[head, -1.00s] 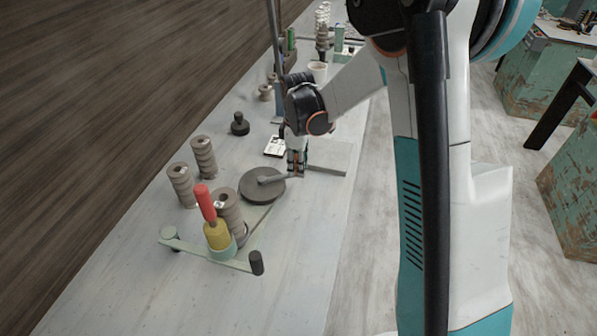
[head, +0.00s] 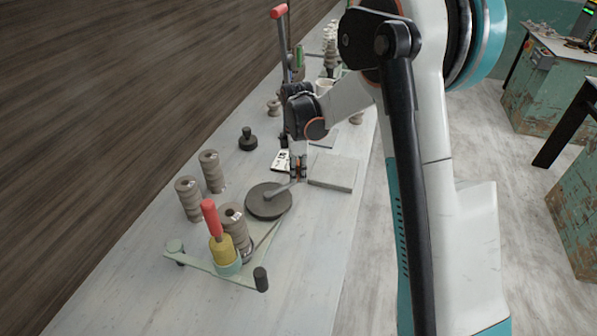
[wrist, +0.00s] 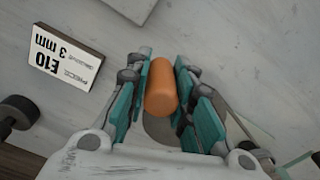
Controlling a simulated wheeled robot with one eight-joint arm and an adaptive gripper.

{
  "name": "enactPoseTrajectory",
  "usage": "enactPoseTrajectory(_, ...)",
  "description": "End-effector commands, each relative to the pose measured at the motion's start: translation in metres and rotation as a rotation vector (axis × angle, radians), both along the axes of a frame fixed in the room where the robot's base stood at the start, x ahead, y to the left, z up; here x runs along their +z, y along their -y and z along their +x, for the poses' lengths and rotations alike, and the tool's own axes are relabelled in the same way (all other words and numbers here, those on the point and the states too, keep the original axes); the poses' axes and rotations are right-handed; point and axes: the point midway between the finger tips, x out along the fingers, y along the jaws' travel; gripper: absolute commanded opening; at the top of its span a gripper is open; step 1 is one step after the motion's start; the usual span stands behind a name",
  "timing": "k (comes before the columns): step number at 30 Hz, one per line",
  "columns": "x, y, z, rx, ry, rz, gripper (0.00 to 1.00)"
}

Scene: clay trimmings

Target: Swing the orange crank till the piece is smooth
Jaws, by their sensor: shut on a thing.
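My gripper (wrist: 160,97) has its teal fingers closed on both sides of the orange crank knob (wrist: 161,90). In the head view my gripper (head: 298,172) is at the end of the crank's grey arm, at the upper right of the dark round wheel (head: 262,206). A belt (head: 268,232) runs from the wheel towards the pale green stand (head: 205,268). A grey-brown ribbed piece (head: 238,222) stands at the stand, behind a yellow block with a red handle (head: 214,222). How smooth this piece is cannot be told.
Two more ribbed pieces (head: 211,172) stand left of the wheel. A flat grey slab (head: 335,172) lies right of my gripper. A white label card (wrist: 66,57) and a black knobbed weight (head: 248,140) are nearby. The front of the bench is clear.

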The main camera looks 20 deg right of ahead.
Motion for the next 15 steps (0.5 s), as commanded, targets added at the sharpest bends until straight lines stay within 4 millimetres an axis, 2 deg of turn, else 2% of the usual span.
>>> enactPoseTrajectory(7,-0.0001,-0.0013,0.0000,0.000,0.000,0.002,0.00)
enactPoseTrajectory(8,-0.0001,-0.0013,0.0000,0.000,0.000,0.002,0.29)
enactPoseTrajectory(9,-0.0001,-0.0013,0.0000,0.000,0.000,0.002,0.38)
enactPoseTrajectory(10,-0.0001,-0.0012,0.0000,0.000,0.000,0.002,0.43)
enactPoseTrajectory(15,0.0000,-0.0008,-0.0001,0.000,0.000,0.001,0.43)
